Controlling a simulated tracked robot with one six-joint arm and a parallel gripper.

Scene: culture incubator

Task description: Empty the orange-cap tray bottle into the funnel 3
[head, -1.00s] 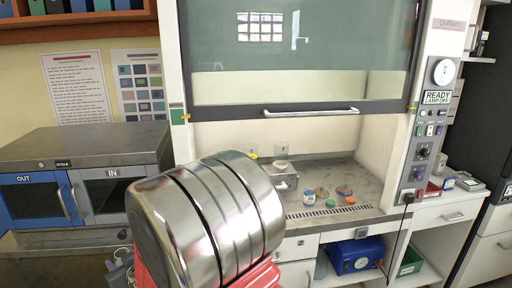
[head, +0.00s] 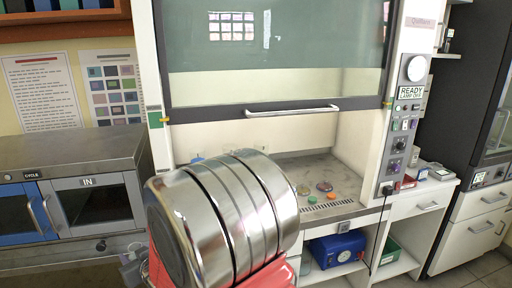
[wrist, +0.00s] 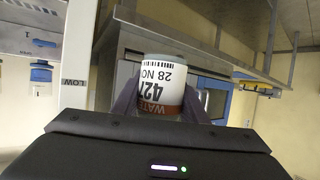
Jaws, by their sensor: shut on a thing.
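My gripper (wrist: 160,103) is shut on a bottle (wrist: 158,88) in the wrist view. The bottle has a white label with a barcode, "427", "28 NOV" and a brown-orange band; the lettering appears upside down. I cannot tell whether it is capped. In the head view, my shiny arm link blocks the gripper and the held bottle. A small orange cap-like piece (head: 332,196) and a green one (head: 312,200) lie on the hood floor. I cannot make out funnel 3; my arm hides the left part of the hood.
The hood's glass sash (head: 270,45) is raised, with its handle (head: 292,111) above the opening. Small round items (head: 324,186) sit on the hood floor (head: 345,181). A two-door metal cabinet (head: 85,205) stands left. A blue box (head: 337,250) sits below the hood.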

